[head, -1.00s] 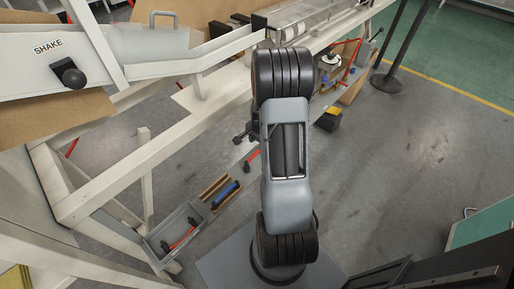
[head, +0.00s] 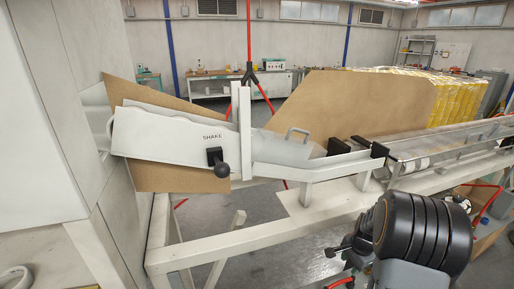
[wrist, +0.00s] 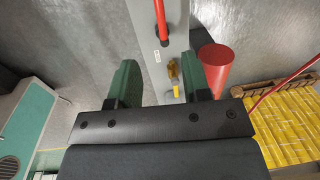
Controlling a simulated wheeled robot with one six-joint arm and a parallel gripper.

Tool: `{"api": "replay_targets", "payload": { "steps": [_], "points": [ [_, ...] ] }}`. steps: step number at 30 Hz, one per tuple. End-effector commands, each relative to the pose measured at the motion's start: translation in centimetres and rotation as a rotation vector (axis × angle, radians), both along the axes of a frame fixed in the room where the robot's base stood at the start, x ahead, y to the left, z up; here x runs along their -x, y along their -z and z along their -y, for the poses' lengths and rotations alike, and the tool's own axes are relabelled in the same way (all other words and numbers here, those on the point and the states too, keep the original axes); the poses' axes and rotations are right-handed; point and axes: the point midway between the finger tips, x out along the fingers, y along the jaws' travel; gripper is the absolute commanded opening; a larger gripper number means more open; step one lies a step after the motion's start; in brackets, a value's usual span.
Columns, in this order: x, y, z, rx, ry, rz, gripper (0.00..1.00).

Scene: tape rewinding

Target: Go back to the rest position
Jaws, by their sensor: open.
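My gripper (wrist: 162,80) shows in the wrist view as two dark green fingers spread apart, with nothing held between them. A grey panel or post (wrist: 150,12) with a red bar (wrist: 161,20) and a small brass-yellow fitting (wrist: 174,70) lies beyond the fingers; I cannot tell the distance. In the head view my arm is at the lower right, in front of the white frame, and the gripper itself cannot be made out clearly.
A white chute marked SHAKE (head: 170,140) with a black knob (head: 222,170) stands on a white frame (head: 205,247). A brown board (head: 350,105) and yellow stacks (head: 430,92) are behind. The wrist view shows a red cylinder (wrist: 215,68) near the right finger and yellow packs (wrist: 285,130).

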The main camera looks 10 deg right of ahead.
Motion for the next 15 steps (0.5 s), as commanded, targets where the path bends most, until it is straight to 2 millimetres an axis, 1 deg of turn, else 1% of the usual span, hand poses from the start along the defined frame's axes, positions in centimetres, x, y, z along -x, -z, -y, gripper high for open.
{"api": "replay_targets", "payload": {
  "steps": [2,5,6,11,14,15],
  "points": [
    [0.3,0.1,-0.2,-0.004,-0.057,-0.013,0.44],
    [2.1,0.6,-1.3,-0.031,-0.188,-0.066,0.44],
    [2.9,-0.1,-2.0,-0.035,-0.262,-0.08,0.44],
    [4.8,-5.9,-6.3,-0.011,-0.575,-0.083,0.44],
    [6.0,-10.0,-9.3,0.026,-0.767,-0.067,0.44],
    [6.5,-11.7,-10.6,0.043,-0.843,-0.058,0.44]
  ]
}}
